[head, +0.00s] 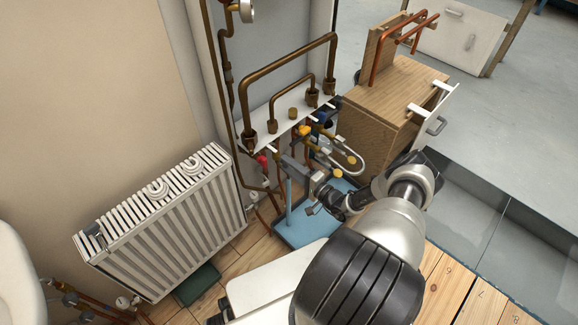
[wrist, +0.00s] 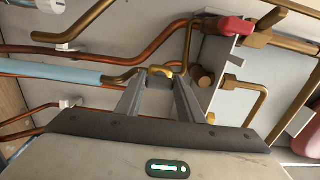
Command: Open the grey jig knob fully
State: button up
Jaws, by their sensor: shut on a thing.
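The grey jig knob (wrist: 158,83) is a small grey piece in the wrist view, between my fingertips and mostly hidden by them. A yellow brass part (wrist: 160,71) shows just beyond it. My gripper (wrist: 160,79) is shut on the knob, with one finger on each side. In the head view my gripper (head: 318,187) is at the blue stand, and my arm comes in from the lower right. The knob cannot be made out there.
Copper pipes (wrist: 100,50) and a red handle (wrist: 236,26) are close beyond my fingers. A white radiator (head: 165,225) stands left, a wooden cabinet (head: 400,85) right. Open floor lies at the upper right.

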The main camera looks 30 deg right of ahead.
jog(key=o, duration=1.1)
jog(key=shift+c, duration=0.2)
jog(key=shift+s+d, duration=0.1)
